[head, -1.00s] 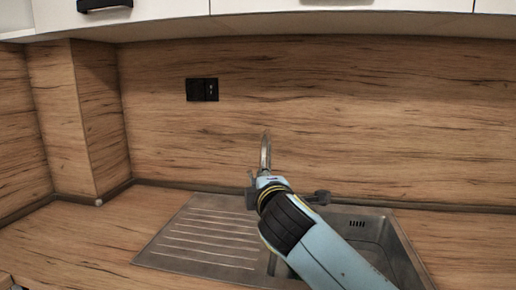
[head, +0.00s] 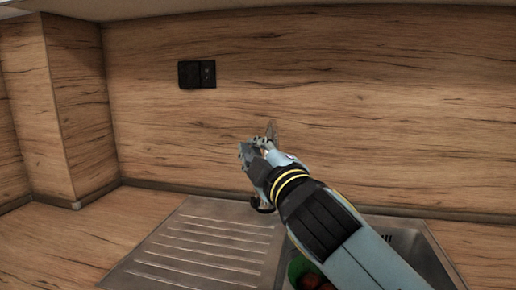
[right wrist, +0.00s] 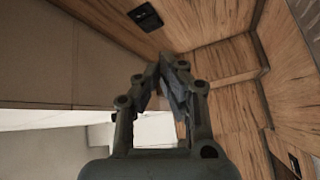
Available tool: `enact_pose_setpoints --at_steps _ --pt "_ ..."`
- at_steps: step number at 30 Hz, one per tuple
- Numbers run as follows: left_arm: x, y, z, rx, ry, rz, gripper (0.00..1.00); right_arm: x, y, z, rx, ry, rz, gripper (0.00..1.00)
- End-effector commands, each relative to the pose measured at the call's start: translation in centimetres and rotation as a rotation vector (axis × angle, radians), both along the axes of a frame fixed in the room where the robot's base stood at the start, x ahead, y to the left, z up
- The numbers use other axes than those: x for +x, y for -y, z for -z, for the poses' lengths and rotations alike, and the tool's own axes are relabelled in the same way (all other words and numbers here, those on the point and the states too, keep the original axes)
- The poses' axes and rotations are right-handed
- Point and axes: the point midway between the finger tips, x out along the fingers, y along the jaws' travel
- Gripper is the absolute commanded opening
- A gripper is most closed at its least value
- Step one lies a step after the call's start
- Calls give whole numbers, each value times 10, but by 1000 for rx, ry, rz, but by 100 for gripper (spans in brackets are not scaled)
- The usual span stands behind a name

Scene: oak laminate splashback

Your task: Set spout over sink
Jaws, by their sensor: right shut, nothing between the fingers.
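The tap's spout (head: 272,130) is mostly hidden; a grey metal piece that looks like its upper part shows just behind my right gripper (head: 247,152). I cannot tell which way the spout points or whether the gripper touches it. My right gripper is shut and empty, above the back of the drainboard. In the right wrist view its fingers (right wrist: 166,60) converge at the tips. The steel sink basin (head: 422,248) is at the lower right, largely covered by my right arm. My left gripper is not in view.
The ribbed drainboard (head: 200,250) left of the basin is clear. A green item (head: 296,268) with reddish-brown round things (head: 312,281) shows in the basin beside my arm. The wooden splashback (head: 400,110) stands close behind, with a black socket (head: 197,74).

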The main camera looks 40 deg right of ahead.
Motion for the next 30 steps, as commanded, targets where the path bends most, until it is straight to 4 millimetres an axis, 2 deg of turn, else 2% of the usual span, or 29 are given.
enact_pose_setpoints --at_steps 11,18,30 --pt "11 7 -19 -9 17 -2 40 77 19 -15 -2 0 2 0" --pt "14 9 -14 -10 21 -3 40 62 44 3 -5 -4 1 0" --pt "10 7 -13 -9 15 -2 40 58 50 6 -1 -1 0 0"
